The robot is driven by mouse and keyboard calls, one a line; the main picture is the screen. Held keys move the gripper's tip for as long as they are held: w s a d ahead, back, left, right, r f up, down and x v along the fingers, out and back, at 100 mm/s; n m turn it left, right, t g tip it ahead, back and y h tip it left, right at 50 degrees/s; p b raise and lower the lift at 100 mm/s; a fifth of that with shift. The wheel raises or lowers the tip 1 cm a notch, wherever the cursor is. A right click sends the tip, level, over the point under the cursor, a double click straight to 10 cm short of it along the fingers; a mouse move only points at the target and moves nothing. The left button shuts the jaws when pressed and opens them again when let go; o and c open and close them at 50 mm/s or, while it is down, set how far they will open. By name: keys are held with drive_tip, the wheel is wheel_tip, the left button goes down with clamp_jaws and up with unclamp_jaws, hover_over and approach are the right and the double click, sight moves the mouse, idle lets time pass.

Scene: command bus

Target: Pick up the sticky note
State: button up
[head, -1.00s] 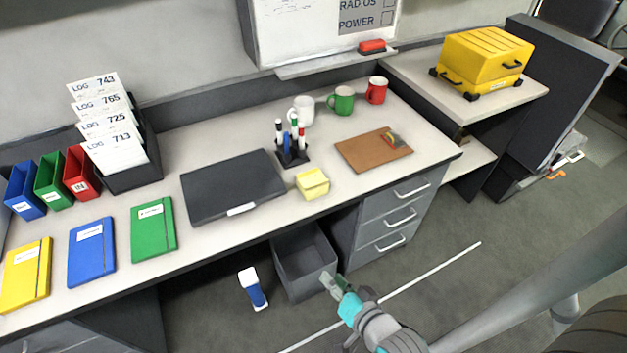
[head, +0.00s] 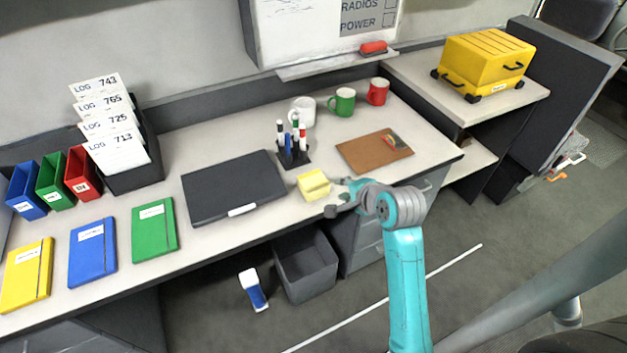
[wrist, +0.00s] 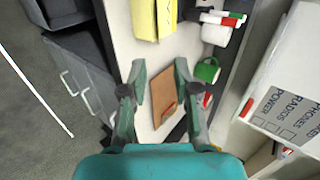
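The sticky note pad is a pale yellow block (head: 313,184) on the desk, near its front edge, between the black laptop and the brown clipboard. In the wrist view the yellow block (wrist: 145,18) shows at the top, beyond my fingertips. My gripper (head: 338,196) is just right of the block in the head view, close to the desk edge. In the wrist view my gripper (wrist: 158,78) has its two fingers spread apart with nothing between them, over the desk and clipboard. The head view does not show clearly whether a finger touches the block.
The black laptop (head: 232,187) lies left of the block. A pen holder (head: 293,156) with several markers stands behind it. The clipboard (head: 374,151) lies to the right, with white, green and red mugs behind. A grey bin (head: 306,266) stands below on the floor.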

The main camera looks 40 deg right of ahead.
approach(313, 179)
drive_tip(key=shift+w+d+f, duration=0.3)
drive_tip(key=shift+f, duration=0.3)
drive_tip(key=shift+w+d+f, duration=0.3)
drive_tip(key=shift+w+f, duration=0.05)
drive_tip(key=shift+f, duration=0.3)
drive_tip(key=shift+w+d+f, duration=0.3)
drive_tip(key=shift+d+f, duration=0.05)
drive_tip(key=shift+f, duration=0.25)
clamp_jaws()
